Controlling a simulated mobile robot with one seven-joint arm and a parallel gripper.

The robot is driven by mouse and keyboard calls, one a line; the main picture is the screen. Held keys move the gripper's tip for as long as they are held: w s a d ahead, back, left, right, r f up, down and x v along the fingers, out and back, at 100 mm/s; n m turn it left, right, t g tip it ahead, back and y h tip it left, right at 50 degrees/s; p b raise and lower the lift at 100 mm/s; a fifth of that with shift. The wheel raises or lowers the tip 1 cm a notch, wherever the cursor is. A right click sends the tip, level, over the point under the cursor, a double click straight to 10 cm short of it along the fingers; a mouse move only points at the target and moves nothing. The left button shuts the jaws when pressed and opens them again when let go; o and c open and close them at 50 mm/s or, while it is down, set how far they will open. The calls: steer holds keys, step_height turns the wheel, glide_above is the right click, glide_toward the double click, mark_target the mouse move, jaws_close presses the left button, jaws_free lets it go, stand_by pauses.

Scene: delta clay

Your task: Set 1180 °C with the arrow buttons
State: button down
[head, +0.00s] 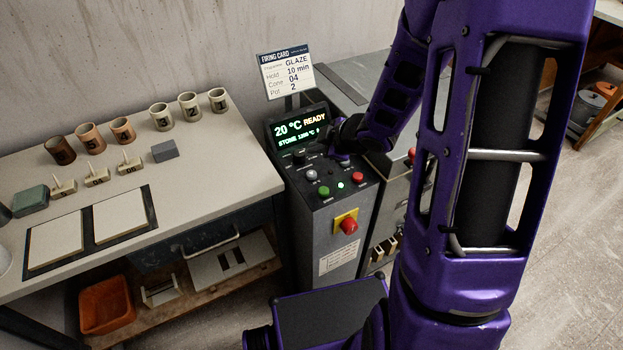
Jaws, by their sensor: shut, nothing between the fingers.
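The kiln control box (334,250) stands in the middle of the head view. Its display (298,131) shows "20 °C READY" in large characters. A smaller green line below starts with "STONE" and has a temperature that looks like 1200 °C, but the digits are too small to be sure. The arrow buttons are not clearly visible, and the gripper covers part of that area.
A red stop button (348,225) sits below. A firing card (285,72) stands behind. A worktable (215,165) holds cups at left.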

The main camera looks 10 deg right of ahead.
mark_target(316, 176)
steer(key=shift+f+b, duration=2.1)
steer(key=shift+f, duration=0.65)
steer(key=shift+f, duration=0.1)
steer(key=shift+f+b, duration=0.3)
steer(key=shift+f, duration=0.5)
steer(key=shift+r, duration=0.15)
stand_by(0.5)
steer(key=shift+r+p, duration=0.75)
steer(key=shift+r, duration=0.05)
step_height(316, 176, up, 5)
steer(key=p, duration=0.5)
stand_by(2.2)
